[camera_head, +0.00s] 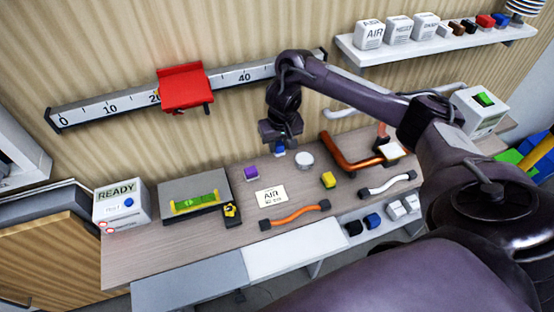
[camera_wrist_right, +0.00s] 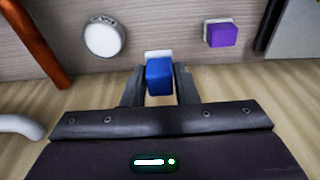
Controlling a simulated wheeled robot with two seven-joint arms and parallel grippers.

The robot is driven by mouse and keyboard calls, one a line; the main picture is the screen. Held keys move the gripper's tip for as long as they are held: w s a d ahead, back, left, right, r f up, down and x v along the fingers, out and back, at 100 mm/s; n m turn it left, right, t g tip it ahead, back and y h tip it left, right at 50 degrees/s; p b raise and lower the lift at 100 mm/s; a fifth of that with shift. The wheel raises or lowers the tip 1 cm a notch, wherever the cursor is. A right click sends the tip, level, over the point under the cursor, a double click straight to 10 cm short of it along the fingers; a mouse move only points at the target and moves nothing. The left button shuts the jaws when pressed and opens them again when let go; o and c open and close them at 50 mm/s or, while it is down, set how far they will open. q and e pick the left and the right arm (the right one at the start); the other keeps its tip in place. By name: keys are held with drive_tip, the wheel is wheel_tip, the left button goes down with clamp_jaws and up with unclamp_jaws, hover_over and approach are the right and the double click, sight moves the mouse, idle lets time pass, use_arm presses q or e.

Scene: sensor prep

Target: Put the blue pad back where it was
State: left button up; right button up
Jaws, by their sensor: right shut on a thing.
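The blue pad (camera_wrist_right: 159,77) is a small blue block between the two fingers of my right gripper (camera_wrist_right: 160,88) in the right wrist view. A white piece (camera_wrist_right: 158,54) shows at its far side; I cannot tell whether it is part of the pad or lies under it. In the head view my right gripper (camera_head: 280,140) hangs near the back edge of the table, by the wall, and is shut on the pad (camera_head: 278,149), which is partly hidden. I cannot tell whether the pad touches the table. My left gripper is not in view.
A purple block (camera_head: 250,173) stands left of the gripper and a round white disc (camera_head: 304,159) stands right. A ruler rail (camera_head: 130,99) runs along the wall.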

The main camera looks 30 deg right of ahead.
sight(279, 154)
wheel_tip(279, 154, down, 4)
drive_tip(key=shift+s+r+b, duration=0.1)
drive_tip(key=shift+r+b, duration=0.05)
drive_tip(key=shift+b, duration=0.6)
drive_tip(key=shift+f, duration=0.25)
drive_tip(key=shift+f+b, duration=0.25)
drive_tip(key=shift+b, duration=0.05)
wheel_tip(279, 154, down, 3)
drive_tip(key=shift+r+b, duration=0.2)
drive_tip(key=shift+b, duration=0.65)
drive_tip(key=shift+f, duration=0.3)
drive_tip(key=shift+r, duration=0.1)
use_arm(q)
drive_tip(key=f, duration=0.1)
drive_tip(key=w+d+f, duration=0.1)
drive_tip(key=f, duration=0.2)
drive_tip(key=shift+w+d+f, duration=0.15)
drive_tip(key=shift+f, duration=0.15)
